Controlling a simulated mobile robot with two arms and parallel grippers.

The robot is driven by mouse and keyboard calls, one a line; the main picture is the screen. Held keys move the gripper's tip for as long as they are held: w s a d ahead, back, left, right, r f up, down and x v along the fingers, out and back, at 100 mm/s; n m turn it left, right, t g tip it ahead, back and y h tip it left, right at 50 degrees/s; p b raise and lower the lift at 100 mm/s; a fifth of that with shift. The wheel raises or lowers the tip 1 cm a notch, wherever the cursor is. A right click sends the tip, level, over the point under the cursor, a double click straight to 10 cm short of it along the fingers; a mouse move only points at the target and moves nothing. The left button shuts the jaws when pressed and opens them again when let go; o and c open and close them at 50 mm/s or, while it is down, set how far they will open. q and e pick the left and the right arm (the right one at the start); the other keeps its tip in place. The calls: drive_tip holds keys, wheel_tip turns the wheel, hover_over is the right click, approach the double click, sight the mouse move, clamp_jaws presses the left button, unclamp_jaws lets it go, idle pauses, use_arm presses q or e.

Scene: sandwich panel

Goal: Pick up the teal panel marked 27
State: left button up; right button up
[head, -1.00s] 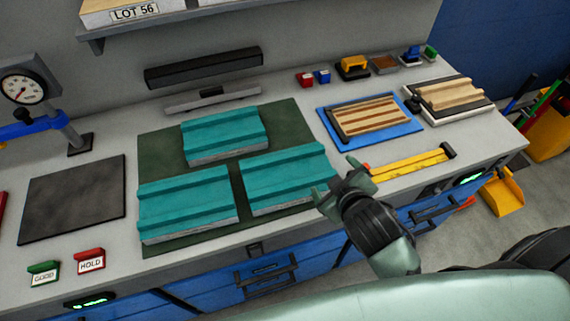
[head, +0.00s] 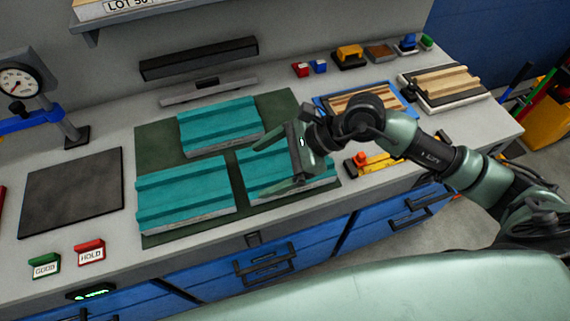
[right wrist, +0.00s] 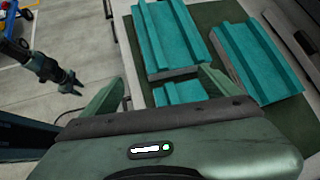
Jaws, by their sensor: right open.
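Three teal ribbed panels lie on a dark green mat (head: 155,150): a back panel (head: 220,122), a front left panel (head: 185,195) and a front right panel (head: 255,165). I cannot read a 27 on any of them. My right gripper (head: 272,162) is open and empty over the front right panel, partly hiding it. In the right wrist view its fingers (right wrist: 158,84) are spread, with part of a teal panel (right wrist: 180,95) showing between them. A dark arm end, apparently my left gripper (right wrist: 68,87), shows small at the left there, its jaws unclear.
A dark square plate (head: 72,192), a dial gauge (head: 20,82) and GOOD (head: 44,266) and HOLD (head: 90,252) blocks stand left. A blue tray (head: 405,108) and yellow tool (head: 375,163) lie right, partly behind my right arm. A shelf (head: 135,15) overhangs the back.

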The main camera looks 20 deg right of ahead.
sight(291, 175)
drive_tip(key=d+f+h, duration=0.1)
drive_tip(key=d, duration=0.2)
drive_tip(key=w+d+f+n+h, duration=0.1)
drive_tip(key=d+h, duration=0.1)
drive_tip(key=d, duration=0.1)
drive_tip(key=d+f+h, duration=0.1)
drive_tip(key=d+f, duration=0.1)
drive_tip(key=d, duration=0.1)
drive_tip(key=shift+w+d+h, duration=0.15)
drive_tip(key=shift+w+h, duration=0.15)
drive_tip(key=shift+w, duration=0.1)
drive_tip(key=shift+f+n, duration=0.25)
drive_tip(key=shift+n, duration=0.05)
drive_tip(key=p+x, duration=0.3)
drive_tip(key=x, duration=0.3)
drive_tip(key=shift+s+f+p, duration=0.15)
drive_tip(key=shift+f+p, duration=0.1)
drive_tip(key=shift+p, duration=0.15)
drive_tip(key=shift+f, duration=0.35)
drive_tip(key=c, duration=1.2)
drive_tip(key=shift+s, duration=0.1)
clamp_jaws()
